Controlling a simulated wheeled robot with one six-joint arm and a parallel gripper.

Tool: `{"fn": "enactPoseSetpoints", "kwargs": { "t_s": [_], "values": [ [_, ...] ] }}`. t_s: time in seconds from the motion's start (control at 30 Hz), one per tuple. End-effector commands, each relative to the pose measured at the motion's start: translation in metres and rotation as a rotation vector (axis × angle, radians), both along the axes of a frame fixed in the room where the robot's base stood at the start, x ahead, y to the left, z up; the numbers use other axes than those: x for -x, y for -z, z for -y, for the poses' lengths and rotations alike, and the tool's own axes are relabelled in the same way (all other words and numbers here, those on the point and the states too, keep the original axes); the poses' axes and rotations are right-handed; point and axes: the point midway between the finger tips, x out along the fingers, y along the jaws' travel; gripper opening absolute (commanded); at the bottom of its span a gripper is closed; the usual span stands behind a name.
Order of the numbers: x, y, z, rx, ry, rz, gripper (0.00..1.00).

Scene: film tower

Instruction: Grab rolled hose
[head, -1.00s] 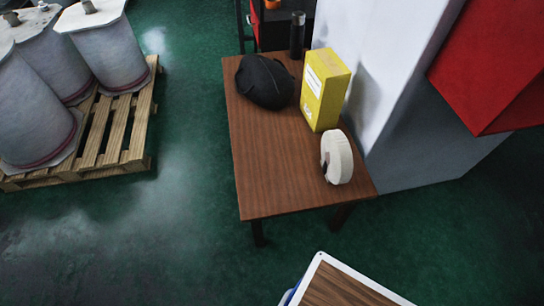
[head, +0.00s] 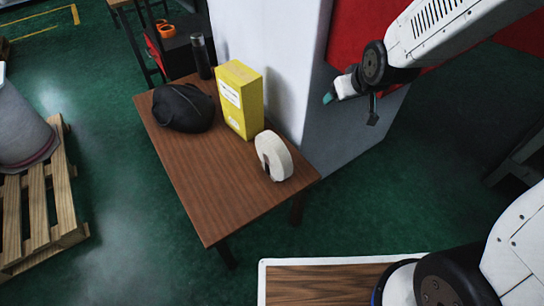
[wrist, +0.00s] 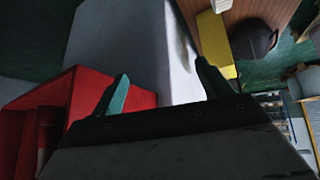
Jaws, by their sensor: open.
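The rolled hose (head: 274,156) is a white coil standing on its edge near the front right of a brown wooden table (head: 205,210). My gripper (head: 350,108) is open and empty, in the air to the right of the table and above its height, in front of the wall and red box. In the wrist view my two teal fingers (wrist: 162,88) are spread apart with nothing between them.
A yellow box (head: 240,100) stands right behind the hose. A black bag (head: 183,107) and a dark bottle (head: 202,57) are farther back. The table's front left is clear.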

Motion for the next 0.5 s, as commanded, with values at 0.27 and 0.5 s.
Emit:
{"fn": "enactPoseSetpoints", "kwargs": {
  "t_s": [0.27,0.5],
  "values": [
    [-0.046,0.104,-0.068,-0.091,-0.16,0.186,0.78],
    [-0.04,0.184,-0.119,-0.205,-0.274,0.345,0.78]
  ]
}}
